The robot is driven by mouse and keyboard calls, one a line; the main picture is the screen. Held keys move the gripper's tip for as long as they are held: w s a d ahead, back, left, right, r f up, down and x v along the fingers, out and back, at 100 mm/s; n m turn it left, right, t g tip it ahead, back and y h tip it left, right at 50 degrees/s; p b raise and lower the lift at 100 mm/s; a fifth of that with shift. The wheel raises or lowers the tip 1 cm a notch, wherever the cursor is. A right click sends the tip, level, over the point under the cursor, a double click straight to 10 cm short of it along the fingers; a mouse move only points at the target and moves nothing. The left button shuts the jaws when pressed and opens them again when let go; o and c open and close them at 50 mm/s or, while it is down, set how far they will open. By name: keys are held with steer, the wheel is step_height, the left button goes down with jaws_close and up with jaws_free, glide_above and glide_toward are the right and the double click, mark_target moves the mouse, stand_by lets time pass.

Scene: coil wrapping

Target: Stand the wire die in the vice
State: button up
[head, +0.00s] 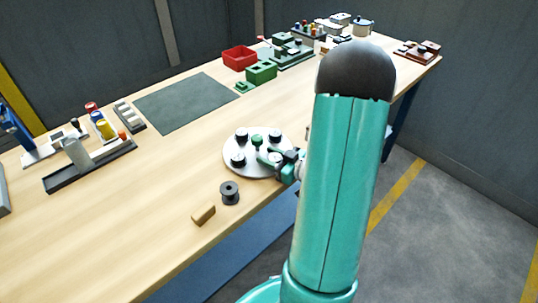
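A round pale plate (233,163) lies near the table's front edge, with several black round pieces standing on it. One black piece (275,135) is at its far right and another (238,160) at its front left. I cannot tell for sure which piece is the wire die. My gripper (264,149) is low over the plate's right half, with its green fingers among the pieces. It is too small to tell whether it holds anything. A green vice-like fixture (291,52) stands at the back of the table; its jaws are too small to make out.
A black spool (229,193) and a tan block (203,215) lie in front of the plate. A dark green mat (185,103) lies bare behind it. A red bin (239,58) and green block (261,72) stand near the fixture. A dark tray (90,167) is at left.

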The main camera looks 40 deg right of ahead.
steer(key=o, duration=0.4)
steer(key=shift+o, duration=0.2)
steer(key=v, duration=1.3)
steer(key=shift+s+d+f, duration=0.15)
steer(key=shift+s, duration=0.2)
